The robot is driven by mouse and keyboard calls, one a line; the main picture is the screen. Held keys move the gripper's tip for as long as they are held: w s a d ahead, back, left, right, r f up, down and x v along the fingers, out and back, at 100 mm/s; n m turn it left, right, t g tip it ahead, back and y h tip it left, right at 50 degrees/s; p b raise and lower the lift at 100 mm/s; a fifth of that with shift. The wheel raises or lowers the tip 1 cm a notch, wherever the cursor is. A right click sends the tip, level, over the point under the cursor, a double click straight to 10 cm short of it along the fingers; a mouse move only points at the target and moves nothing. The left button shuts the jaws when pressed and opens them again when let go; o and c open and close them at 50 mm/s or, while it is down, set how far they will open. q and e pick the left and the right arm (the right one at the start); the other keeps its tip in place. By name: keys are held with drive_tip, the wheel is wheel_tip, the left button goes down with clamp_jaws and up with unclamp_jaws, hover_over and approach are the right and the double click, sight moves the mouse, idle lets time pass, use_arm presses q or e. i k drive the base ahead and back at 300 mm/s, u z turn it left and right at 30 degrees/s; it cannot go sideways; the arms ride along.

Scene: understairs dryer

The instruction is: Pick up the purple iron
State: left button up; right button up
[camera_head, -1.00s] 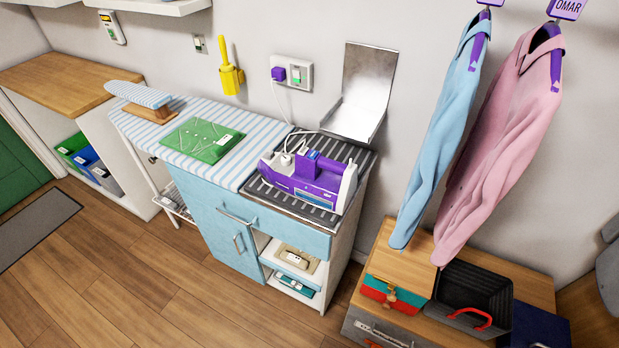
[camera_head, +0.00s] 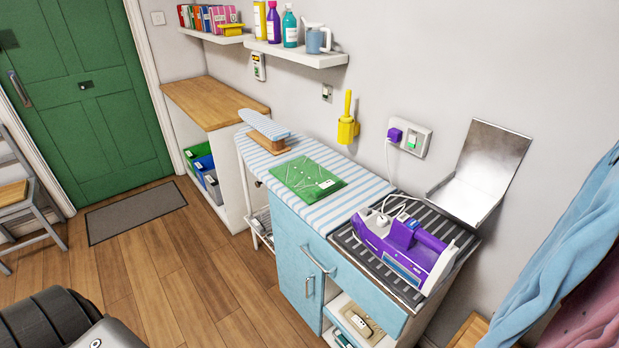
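The purple iron (camera_head: 408,248) with a pale grey body lies on a dark ribbed rest (camera_head: 352,240) at the right end of the blue cabinet's top. A white cord runs near its left end and up towards a purple plug (camera_head: 395,135) in the wall socket. Neither of my grippers is in view, so I cannot see if they are open or shut.
A raised metal plate (camera_head: 485,165) stands behind the iron. Shirts (camera_head: 575,250) hang at the right. The floor (camera_head: 190,270) in front is open.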

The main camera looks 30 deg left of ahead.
sight(419, 258)
drive_tip(key=k, duration=1)
drive_tip(key=z, duration=1.7)
drive_tip(key=i, duration=1.65)
drive_tip(key=u, duration=1.55)
